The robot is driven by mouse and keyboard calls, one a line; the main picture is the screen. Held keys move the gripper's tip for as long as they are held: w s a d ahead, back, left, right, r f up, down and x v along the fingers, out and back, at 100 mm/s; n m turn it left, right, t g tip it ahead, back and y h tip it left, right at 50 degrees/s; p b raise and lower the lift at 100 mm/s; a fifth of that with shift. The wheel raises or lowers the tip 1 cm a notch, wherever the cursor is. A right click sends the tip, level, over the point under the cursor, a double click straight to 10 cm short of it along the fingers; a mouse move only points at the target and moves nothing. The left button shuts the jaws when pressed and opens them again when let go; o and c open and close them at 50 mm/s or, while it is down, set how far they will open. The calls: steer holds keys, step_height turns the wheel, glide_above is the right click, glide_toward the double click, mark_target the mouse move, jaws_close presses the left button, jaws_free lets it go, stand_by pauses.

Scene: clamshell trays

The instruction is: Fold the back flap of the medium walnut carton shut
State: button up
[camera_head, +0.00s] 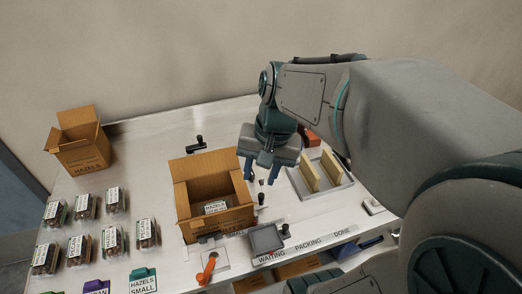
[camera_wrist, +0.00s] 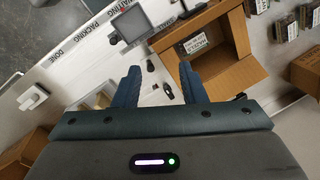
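An open brown carton (camera_head: 184,214) stands in the middle of the table with its flaps up. Its back flap (camera_head: 204,163) stands upright. A clear pack (camera_head: 215,207) with a white label lies inside. The print on the carton's front is too small to read, so I cannot tell that it says walnut. The carton also shows in the wrist view (camera_wrist: 222,78), at the upper right. My gripper (camera_head: 262,174) is above the table just right of the carton's back right corner, fingers pointing down. In the wrist view its two fingers (camera_wrist: 157,76) are apart with nothing between them.
A second open carton (camera_head: 82,157), marked HAZELS, stands at the back left. Several nut packs (camera_head: 111,241) sit at the left. A grey tray with tan upright boards (camera_head: 320,172) is at the right. A dark square scale-like plate (camera_head: 266,239) and small dark fittings are near the carton.

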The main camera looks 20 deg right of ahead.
mark_target(225, 149)
steer(key=shift+s+d+r+n+t+h+p, duration=0.1)
steer(key=shift+s+d+r+n+t+h, duration=0.2)
steer(key=shift+s+n+t, duration=0.45)
steer(key=shift+s+d+r+n+t+h+p, duration=0.1)
steer(key=shift+s+d+r+n+t+h, duration=0.15)
steer(key=shift+s+n+h, duration=0.45)
steer(key=shift+s+d+r+n+t+h+p, duration=0.1)
steer(key=shift+s+d+r+n+t, duration=0.15)
steer(key=shift+s+n+t, duration=0.55)
steer(key=shift+w+n, duration=0.25)
steer(key=shift+w, duration=0.1)
